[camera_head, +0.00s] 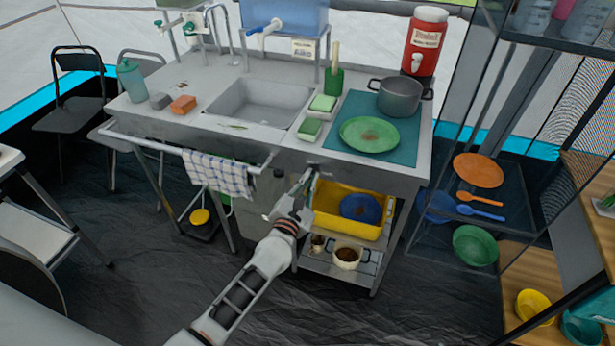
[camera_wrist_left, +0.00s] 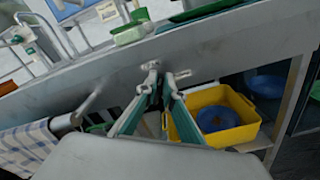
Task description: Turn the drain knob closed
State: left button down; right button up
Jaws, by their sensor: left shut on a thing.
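The drain knob (camera_wrist_left: 153,66) is a small grey fitting on the front face of the metal sink counter, right of the towel rail. My left gripper (camera_head: 309,178) reaches up to this front face from below in the head view. In the left wrist view its two teal fingers (camera_wrist_left: 160,88) converge at the knob and are shut on it. The fingertips partly hide the knob, and its exact turn angle is hard to tell. The sink basin (camera_head: 262,100) is in the counter above. My right gripper is not in view.
A checked towel (camera_head: 218,174) hangs on the rail left of my gripper. A yellow tub (camera_head: 345,222) with a blue item sits on the shelf below right. A pot (camera_head: 400,97) and green plate (camera_head: 369,134) stand on the counter. The dark floor in front is mostly clear.

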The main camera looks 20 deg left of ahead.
pick_arm(q)
jog(key=m, duration=0.2)
jog(key=m+p, duration=0.1)
jog(key=shift+d+f+m, duration=0.15)
jog(key=shift+d+m, duration=0.1)
jog(key=shift+m, duration=0.15)
jog(key=m, duration=0.1)
jog(key=m+p, duration=0.1)
jog(key=m, duration=0.1)
jog(key=shift+d+f+m, duration=0.2)
jog(key=shift+f+m, duration=0.1)
jog(key=shift+f+m+p, duration=0.2)
jog(key=shift+m+p, duration=0.25)
jog(key=shift+m, duration=0.75)
jog(key=shift+f+m, duration=0.25)
jog(key=shift+m, duration=0.75)
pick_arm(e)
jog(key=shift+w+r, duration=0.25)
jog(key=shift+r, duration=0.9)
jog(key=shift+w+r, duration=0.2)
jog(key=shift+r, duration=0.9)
pick_arm(q)
jog(key=shift+p, duration=0.3)
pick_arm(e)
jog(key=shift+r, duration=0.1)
pick_arm(q)
jog(key=c, duration=2.2)
grip_release()
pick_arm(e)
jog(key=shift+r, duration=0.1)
